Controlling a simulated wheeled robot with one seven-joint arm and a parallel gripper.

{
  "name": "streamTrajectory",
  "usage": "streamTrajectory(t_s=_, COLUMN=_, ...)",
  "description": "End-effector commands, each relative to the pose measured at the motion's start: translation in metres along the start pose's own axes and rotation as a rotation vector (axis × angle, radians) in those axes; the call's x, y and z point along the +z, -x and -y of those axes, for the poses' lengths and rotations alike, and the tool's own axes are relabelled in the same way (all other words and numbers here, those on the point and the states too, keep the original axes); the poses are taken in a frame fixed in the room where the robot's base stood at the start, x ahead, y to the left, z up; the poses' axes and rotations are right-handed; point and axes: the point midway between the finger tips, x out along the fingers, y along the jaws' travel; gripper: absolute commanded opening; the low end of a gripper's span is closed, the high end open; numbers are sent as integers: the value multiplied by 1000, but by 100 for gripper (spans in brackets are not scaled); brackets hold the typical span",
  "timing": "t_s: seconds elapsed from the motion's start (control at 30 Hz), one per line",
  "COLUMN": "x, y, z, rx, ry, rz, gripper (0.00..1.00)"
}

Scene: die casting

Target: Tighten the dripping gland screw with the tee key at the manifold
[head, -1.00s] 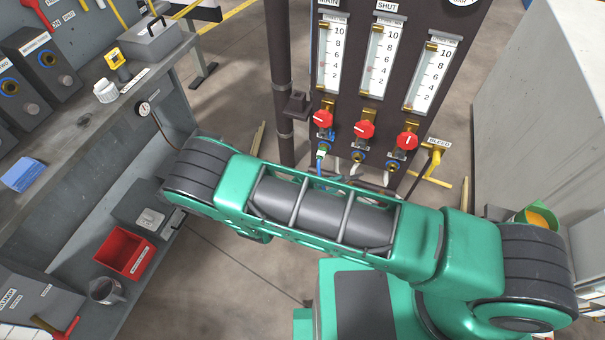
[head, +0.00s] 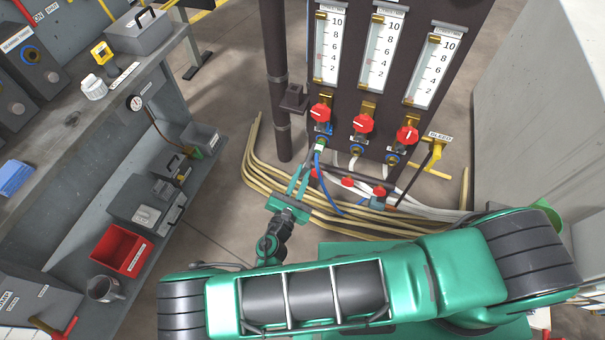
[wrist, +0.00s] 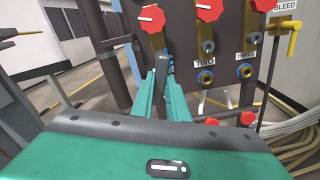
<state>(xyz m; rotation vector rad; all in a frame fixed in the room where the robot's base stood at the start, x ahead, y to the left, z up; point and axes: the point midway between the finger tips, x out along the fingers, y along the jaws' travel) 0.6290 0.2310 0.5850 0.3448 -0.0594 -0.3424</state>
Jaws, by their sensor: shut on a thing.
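My gripper (head: 305,176) is in front of the manifold (head: 345,120), below its leftmost red knob (head: 320,111). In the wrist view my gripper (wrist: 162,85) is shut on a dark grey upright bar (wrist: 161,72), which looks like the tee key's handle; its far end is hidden. Brass-centred blue fittings sit under the knobs, labelled TWO (wrist: 206,78) and THREE (wrist: 245,71). The leftmost fitting is mostly hidden behind the bar in the wrist view. I see no drip, and I cannot tell whether the key touches a screw.
Hoses (head: 275,190) curve on the floor around the manifold's foot, with small red valves (head: 348,182) low down. A yellow BLEED handle (head: 437,152) sticks out at right. A workbench (head: 60,150) with a red bin (head: 122,250) stands at left, a pale cabinet (head: 535,110) at right.

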Motion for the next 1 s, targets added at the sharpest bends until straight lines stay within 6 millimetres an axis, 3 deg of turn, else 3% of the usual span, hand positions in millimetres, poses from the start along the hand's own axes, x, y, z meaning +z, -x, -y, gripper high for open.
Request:
streamTrajectory(t_s=0.27, x=1, y=-7, z=-1, rx=1, ry=-1, rz=2, gripper=0)
streamTrajectory(t_s=0.8, x=1, y=-44, z=0, rx=0, ry=-1, rz=2, gripper=0)
streamTrajectory(t_s=1.0, x=1, y=-44, z=0, rx=1, ry=-1, rz=1, gripper=0)
